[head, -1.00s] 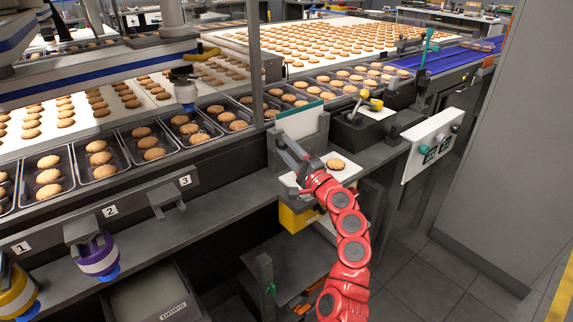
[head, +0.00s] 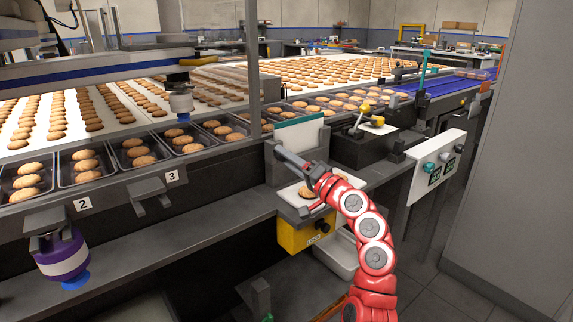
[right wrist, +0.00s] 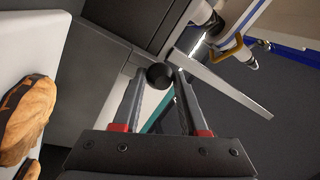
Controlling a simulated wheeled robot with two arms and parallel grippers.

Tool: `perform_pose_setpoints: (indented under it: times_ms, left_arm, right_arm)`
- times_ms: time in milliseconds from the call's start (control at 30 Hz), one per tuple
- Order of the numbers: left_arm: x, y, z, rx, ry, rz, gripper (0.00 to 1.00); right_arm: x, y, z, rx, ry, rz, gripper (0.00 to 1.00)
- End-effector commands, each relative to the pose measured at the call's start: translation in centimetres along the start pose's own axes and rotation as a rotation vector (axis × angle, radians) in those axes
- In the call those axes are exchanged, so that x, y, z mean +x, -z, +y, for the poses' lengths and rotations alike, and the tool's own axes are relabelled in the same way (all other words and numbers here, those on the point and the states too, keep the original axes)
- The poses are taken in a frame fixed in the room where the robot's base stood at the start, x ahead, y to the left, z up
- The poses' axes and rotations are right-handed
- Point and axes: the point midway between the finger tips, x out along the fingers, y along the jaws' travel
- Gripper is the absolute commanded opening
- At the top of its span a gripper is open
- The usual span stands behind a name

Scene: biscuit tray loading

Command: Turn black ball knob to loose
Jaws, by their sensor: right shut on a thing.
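The black ball knob (right wrist: 159,75) shows in the right wrist view as a small dark ball between the tips of my right gripper (right wrist: 158,82). The two fingers are shut on it, one on each side. In the head view my right gripper (head: 279,153) reaches up and left from the red arm, beside an upright grey panel (head: 296,138). The ball itself is too small to tell apart there. My left gripper is not in view.
A white plate (head: 290,197) with biscuits lies just below my right gripper, above a yellow box (head: 297,238) with a dark knob. Biscuit trays (head: 67,178) line the conveyor behind. A purple-and-white device (head: 62,258) hangs at left. The grey ledge (head: 190,235) is largely clear.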

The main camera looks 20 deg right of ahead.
Motion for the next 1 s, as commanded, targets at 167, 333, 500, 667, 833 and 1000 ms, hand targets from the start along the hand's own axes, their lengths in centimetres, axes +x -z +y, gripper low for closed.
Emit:
perform_pose_setpoints:
  times_ms: [167,333,500,667,833,1000]
  left_arm:
    - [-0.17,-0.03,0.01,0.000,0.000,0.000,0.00]
    - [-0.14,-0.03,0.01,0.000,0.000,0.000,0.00]
    - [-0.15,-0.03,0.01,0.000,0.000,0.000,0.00]
    - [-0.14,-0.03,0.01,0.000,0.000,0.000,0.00]
    - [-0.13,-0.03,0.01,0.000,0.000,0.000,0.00]
    - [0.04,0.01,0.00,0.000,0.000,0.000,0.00]
  right_arm:
    - [0.01,-0.10,0.14,-0.009,-0.003,-0.005,0.00]
    - [0.01,-0.10,0.12,-0.009,-0.003,-0.005,0.00]
    - [0.01,-0.10,0.13,-0.008,-0.003,-0.005,0.51]
    - [0.01,-0.06,0.08,-0.008,-0.001,-0.004,0.72]
    - [0.00,-0.03,0.04,-0.008,-0.001,-0.003,0.72]
    - [-0.54,0.04,0.02,-0.007,-0.001,-0.003,0.72]
